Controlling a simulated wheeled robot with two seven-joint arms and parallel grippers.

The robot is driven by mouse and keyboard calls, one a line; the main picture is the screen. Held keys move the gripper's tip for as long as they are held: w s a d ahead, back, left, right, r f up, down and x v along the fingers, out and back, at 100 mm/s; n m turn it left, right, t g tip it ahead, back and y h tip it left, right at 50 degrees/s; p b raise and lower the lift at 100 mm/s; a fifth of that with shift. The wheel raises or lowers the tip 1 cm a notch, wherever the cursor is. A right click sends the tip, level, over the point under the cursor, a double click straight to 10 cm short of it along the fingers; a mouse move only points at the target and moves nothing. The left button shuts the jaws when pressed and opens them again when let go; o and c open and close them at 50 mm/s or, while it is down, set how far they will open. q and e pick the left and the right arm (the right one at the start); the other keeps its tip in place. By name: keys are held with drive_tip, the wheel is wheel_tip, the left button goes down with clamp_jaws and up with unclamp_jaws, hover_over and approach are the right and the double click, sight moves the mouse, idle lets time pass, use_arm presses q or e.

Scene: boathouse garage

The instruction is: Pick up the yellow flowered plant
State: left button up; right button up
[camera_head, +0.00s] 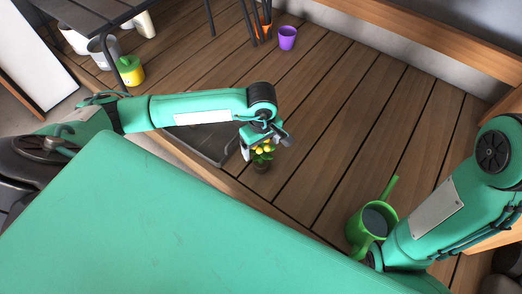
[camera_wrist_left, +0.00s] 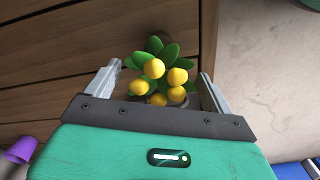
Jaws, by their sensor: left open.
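The yellow flowered plant (camera_head: 263,157) has yellow round blooms and green leaves in a small dark pot, and stands on the wooden deck near its front edge. It also shows in the left wrist view (camera_wrist_left: 156,73), between the two fingers. My left gripper (camera_head: 265,142) is right over the plant, pointing down, with its fingers apart on either side; it also shows in the left wrist view (camera_wrist_left: 158,88). I cannot tell whether a finger touches the plant. The pot is mostly hidden in the wrist view. My right arm is at the right; its gripper is hidden.
A green watering can (camera_head: 373,222) stands by my right arm. A purple cup (camera_head: 287,38) and a yellow pot (camera_head: 130,70) are farther back. A dark table (camera_head: 85,12) stands at the back left. The deck right of the plant is clear.

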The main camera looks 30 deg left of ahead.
use_arm(q)
drive_tip(key=shift+f, duration=0.5)
drive_tip(key=shift+r, duration=0.1)
drive_tip(key=c, duration=1.5)
drive_tip(key=shift+r, duration=0.1)
